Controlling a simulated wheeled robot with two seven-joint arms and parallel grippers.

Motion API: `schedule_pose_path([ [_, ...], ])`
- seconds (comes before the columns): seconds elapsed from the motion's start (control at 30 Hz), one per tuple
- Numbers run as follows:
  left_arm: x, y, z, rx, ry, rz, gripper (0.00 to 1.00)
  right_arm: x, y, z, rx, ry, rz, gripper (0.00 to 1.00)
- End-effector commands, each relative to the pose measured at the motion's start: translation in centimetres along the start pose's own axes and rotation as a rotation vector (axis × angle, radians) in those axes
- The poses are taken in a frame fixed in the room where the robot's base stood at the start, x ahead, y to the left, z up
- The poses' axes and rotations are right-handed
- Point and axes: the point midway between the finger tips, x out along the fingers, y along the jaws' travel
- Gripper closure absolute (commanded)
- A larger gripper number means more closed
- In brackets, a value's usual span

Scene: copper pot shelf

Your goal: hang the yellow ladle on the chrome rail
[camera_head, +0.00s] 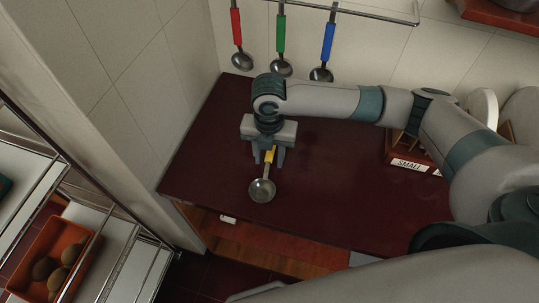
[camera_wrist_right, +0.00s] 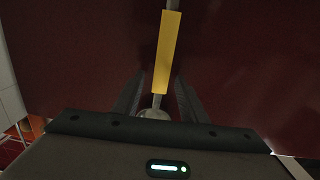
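The yellow ladle (camera_head: 269,156) lies on the dark red counter (camera_head: 330,190), its bowl (camera_head: 262,190) toward the front edge. My right gripper (camera_head: 269,160) points down over its yellow handle, with one finger on each side. In the right wrist view, the yellow handle (camera_wrist_right: 168,50) runs between the two open fingers (camera_wrist_right: 160,92), with gaps showing beside it. The chrome rail (camera_head: 370,14) is on the tiled wall at the back. My left gripper is not in view.
Ladles with red (camera_head: 236,26), green (camera_head: 281,34) and blue (camera_head: 328,41) handles hang from the rail; its right part looks free. A box labelled SMALL (camera_head: 408,164) stands at the counter's right, partly behind my arm. An orange tray (camera_head: 45,260) sits at lower left.

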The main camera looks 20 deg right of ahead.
Motion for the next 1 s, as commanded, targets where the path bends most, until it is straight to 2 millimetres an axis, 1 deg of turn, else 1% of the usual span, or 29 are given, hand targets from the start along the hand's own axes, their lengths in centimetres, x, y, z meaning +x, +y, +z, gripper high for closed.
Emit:
schedule_pose_path([
  [0.1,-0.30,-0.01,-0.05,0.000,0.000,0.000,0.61,0.82,-0.05,-0.03,-0.001,0.000,-0.002,0.61],
  [0.17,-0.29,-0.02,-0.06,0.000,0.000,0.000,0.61,0.98,-0.03,-0.01,-0.002,-0.001,-0.001,0.61],
  [0.57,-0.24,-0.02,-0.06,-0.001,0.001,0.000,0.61,0.99,-0.03,-0.02,-0.001,-0.001,0.000,0.61],
  [0.6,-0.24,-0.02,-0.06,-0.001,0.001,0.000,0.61,0.98,-0.02,-0.02,-0.002,-0.001,0.000,0.63],
  [0.67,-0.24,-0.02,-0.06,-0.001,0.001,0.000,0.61,0.98,-0.03,-0.02,-0.001,-0.001,-0.001,0.78],
  [0.7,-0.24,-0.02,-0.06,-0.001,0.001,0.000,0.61,0.98,-0.03,-0.01,-0.001,-0.001,-0.001,0.87],
  [0.77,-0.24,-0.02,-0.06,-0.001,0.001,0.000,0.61,0.98,-0.03,-0.02,-0.001,-0.001,-0.001,1.00],
  [1.0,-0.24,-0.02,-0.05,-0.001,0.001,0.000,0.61,0.95,-0.02,0.00,-0.001,-0.001,0.000,1.00],
])
